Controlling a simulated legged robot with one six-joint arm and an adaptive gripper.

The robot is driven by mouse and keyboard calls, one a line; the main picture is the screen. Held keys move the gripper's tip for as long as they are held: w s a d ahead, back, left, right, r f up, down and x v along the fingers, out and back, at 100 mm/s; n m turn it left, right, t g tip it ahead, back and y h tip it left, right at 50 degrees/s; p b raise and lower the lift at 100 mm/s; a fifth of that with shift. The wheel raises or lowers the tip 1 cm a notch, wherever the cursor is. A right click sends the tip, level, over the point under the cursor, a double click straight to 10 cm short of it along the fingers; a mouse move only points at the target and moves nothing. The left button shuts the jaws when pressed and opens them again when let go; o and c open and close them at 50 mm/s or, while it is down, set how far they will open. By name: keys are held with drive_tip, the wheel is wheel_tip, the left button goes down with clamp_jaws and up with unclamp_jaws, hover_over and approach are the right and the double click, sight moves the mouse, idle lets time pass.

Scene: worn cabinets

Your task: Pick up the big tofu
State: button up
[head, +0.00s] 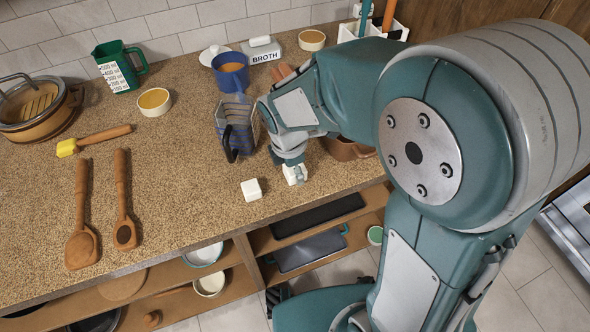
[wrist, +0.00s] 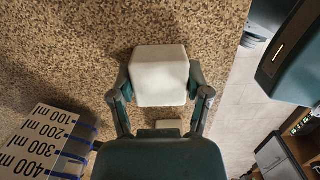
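A white tofu block (wrist: 160,75) sits between the two fingers of my gripper (wrist: 160,82) in the wrist view. The fingers press against its left and right sides with no clear gap. In the head view this block (head: 295,175) shows just under my gripper (head: 291,162), partly hidden by it, near the counter's front edge. I cannot tell whether it is clear of the counter. A second white block (head: 251,189) lies loose on the counter to its left. A strip of a white block (wrist: 168,124) also shows above my palm in the wrist view.
A clear measuring jug (head: 237,125) stands close behind my gripper; its scale (wrist: 40,142) shows in the wrist view. A brown dish (head: 347,149) is to the right, partly behind my arm. Wooden spoons (head: 122,205) lie left. The counter (head: 185,200) between is bare.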

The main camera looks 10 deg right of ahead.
idle(0.3)
drive_tip(key=shift+r, duration=0.3)
drive_tip(key=r, duration=0.3)
drive_tip(key=shift+s+a+r, duration=0.1)
drive_tip(key=shift+s+a, duration=0.1)
drive_tip(key=shift+a, duration=0.1)
drive_tip(key=s+a+r, duration=0.9)
drive_tip(key=s, duration=0.1)
drive_tip(key=w+d+f, duration=0.2)
drive_tip(key=w+d, duration=2.1)
drive_tip(key=shift+w+d, duration=0.2)
drive_tip(key=shift+d, duration=0.1)
